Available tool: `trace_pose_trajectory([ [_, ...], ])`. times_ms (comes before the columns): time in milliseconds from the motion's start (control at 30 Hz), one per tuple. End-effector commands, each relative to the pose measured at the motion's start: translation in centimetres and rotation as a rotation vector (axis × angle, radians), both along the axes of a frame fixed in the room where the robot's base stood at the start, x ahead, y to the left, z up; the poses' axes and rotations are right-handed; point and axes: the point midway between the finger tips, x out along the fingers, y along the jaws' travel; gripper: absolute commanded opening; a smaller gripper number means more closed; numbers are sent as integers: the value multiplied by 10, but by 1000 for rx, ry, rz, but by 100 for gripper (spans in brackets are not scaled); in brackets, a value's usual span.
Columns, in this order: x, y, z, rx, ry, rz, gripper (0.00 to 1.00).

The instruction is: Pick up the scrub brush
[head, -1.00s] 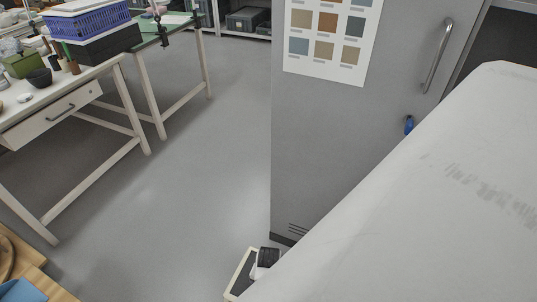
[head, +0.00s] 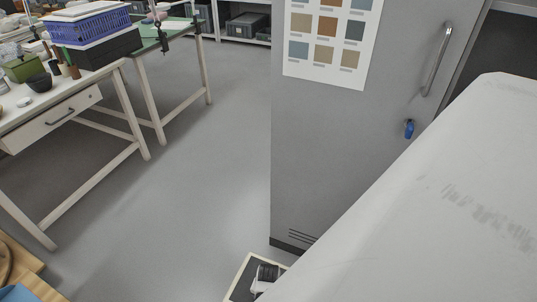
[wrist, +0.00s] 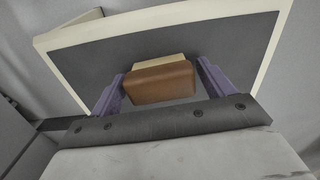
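The scrub brush (wrist: 160,82), a brown block with a cream part along its far side, lies on the dark floor of a cream-rimmed tray (wrist: 55,42) in the wrist view. My gripper (wrist: 160,69) is open, with one purple finger left of the brush and one right of it. Narrow gaps seem to show on both sides; contact is not visible. In the head view the tray (head: 231,290) shows at the bottom, partly hidden by my arm. The brush cannot be made out there.
A grey cabinet (head: 345,150) with a colour chart stands just beyond the tray. A white workbench (head: 60,120) with containers is at the left. A wooden surface (head: 30,275) is at the lower left. The grey floor between is clear.

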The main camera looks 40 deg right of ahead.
Motion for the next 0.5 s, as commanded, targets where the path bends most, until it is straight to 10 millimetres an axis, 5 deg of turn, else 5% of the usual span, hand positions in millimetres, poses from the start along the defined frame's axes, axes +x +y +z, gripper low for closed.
trace_pose_trajectory([
  [267,0,0,0,1,0,0,44],
  [500,0,0,1,0,0,0,42],
])
